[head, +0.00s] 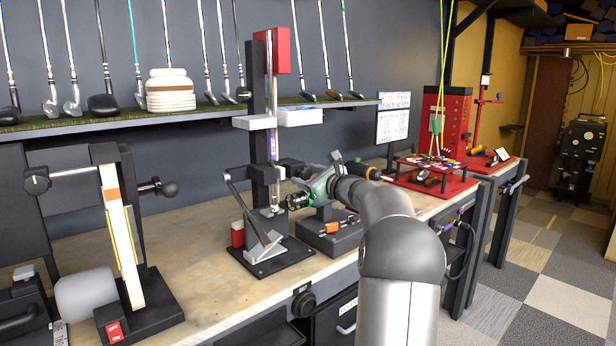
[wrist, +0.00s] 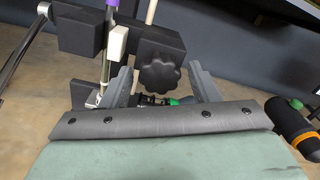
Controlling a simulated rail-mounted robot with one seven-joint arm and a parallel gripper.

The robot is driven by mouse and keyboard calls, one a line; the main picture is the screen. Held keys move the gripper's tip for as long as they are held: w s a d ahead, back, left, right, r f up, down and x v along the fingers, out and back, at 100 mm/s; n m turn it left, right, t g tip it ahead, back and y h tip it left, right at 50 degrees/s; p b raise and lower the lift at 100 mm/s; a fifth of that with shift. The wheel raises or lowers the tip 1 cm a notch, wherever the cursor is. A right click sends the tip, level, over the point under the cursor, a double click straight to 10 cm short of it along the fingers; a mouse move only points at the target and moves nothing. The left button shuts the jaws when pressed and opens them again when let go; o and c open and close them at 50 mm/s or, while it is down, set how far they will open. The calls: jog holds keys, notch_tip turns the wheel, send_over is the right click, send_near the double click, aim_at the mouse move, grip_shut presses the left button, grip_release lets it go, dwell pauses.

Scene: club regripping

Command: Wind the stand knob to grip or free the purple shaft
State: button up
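The purple shaft (head: 272,135) stands upright in the tall black stand (head: 257,100) on the bench. Its purple part also shows at the top of the wrist view (wrist: 112,4), with a bare metal length running down below it. The black lobed stand knob (wrist: 160,72) faces my wrist camera, in front of a black clamp block (wrist: 87,33). My gripper (wrist: 160,78) is open, with one grey finger on each side of the knob. I see gaps between the fingers and the knob; contact is not visible. In the head view the knob is largely hidden by my gripper (head: 316,172).
A black-and-green object (head: 298,200) lies below my gripper. An orange-and-black tool (wrist: 293,124) is at the right of the wrist view. A belt sander (head: 110,230) stands at left, and a red press (head: 445,125) at right. Bare bench lies left of the stand.

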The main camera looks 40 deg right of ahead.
jog(key=shift+s, duration=0.1)
jog(key=s+b, duration=0.2)
jog(key=s, duration=1.5)
jog(key=shift+s+d+b, duration=0.15)
jog(key=shift+d+b, duration=0.2)
jog(key=shift+b, duration=0.05)
jog(key=a+f+n+g+y+p, duration=0.1)
jog(key=a+f+n+g+y, duration=0.2)
jog(key=a, duration=0.7)
jog(key=a+f+n+g+p, duration=0.1)
jog(key=a+f+n+g, duration=0.4)
jog(key=a, duration=0.5)
jog(key=a+f+n+g+y+p, duration=0.1)
jog(key=a+f+n+g+y, duration=0.3)
jog(key=a, duration=0.6)
jog(key=s+a+f+n+g+h+p, duration=0.2)
jog(key=s+a+f+n+h, duration=0.15)
jog(key=s+a+n, duration=0.55)
jog(key=s+a+f+n+g+h+p, duration=0.1)
jog(key=s+f+n+h, duration=0.1)
jog(key=s+n, duration=0.3)
jog(key=s+a+f+n+g+h+p, duration=0.1)
jog(key=s+a+f+n+g+h, duration=0.1)
jog(key=s+f+n, duration=0.2)
jog(key=s+n, duration=0.1)
jog(key=s, duration=0.2)
jog(key=shift+s+a+f+n+g, duration=0.15)
jog(key=shift+s+n+g, duration=0.15)
jog(key=shift+s, duration=0.05)
